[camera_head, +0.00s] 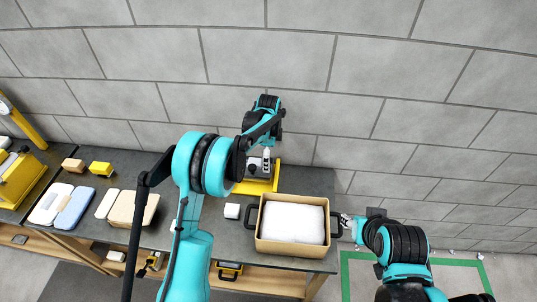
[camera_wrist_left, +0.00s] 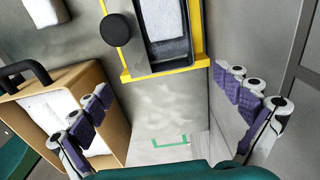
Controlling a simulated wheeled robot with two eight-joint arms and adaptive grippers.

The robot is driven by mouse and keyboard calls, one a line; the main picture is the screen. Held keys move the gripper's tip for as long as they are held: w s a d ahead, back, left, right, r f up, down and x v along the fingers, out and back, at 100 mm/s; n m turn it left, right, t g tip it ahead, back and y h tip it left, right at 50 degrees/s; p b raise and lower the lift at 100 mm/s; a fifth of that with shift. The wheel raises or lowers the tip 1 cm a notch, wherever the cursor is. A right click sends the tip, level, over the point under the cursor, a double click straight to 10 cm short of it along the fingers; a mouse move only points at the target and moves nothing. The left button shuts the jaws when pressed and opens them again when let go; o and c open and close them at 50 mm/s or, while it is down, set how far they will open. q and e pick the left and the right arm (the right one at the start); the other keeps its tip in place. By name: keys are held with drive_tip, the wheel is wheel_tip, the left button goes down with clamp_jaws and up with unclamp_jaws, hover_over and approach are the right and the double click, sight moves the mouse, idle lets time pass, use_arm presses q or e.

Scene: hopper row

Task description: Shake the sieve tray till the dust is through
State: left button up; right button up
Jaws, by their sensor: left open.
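The sieve tray (camera_head: 290,249), a tan box with dark side handles, sits at the right end of the dark bench. A pale white filling (camera_head: 293,222) covers most of its inside; I cannot tell dust from mesh. My left gripper (camera_head: 265,165) is open and empty behind the tray, over a yellow-framed unit (camera_head: 262,186). In the left wrist view the open fingers (camera_wrist_left: 165,95) are spread, with the tray (camera_wrist_left: 115,120) at the left. My right gripper (camera_head: 347,222) is at the tray's right handle (camera_head: 336,229); its fingers are too small to tell a grip.
A white block (camera_head: 232,211) lies left of the tray. Pale pads and a blue pad (camera_head: 74,208), a yellow block (camera_head: 101,168) and a brown block (camera_head: 73,165) lie farther left. A grey block wall (camera_head: 240,60) stands behind. The floor has a green outline (camera_head: 350,275).

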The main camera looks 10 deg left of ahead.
use_arm(q)
wheel_tip(320, 180, down, 7)
drive_tip(key=shift+r+b, duration=0.1)
drive_tip(key=shift+b, duration=0.45)
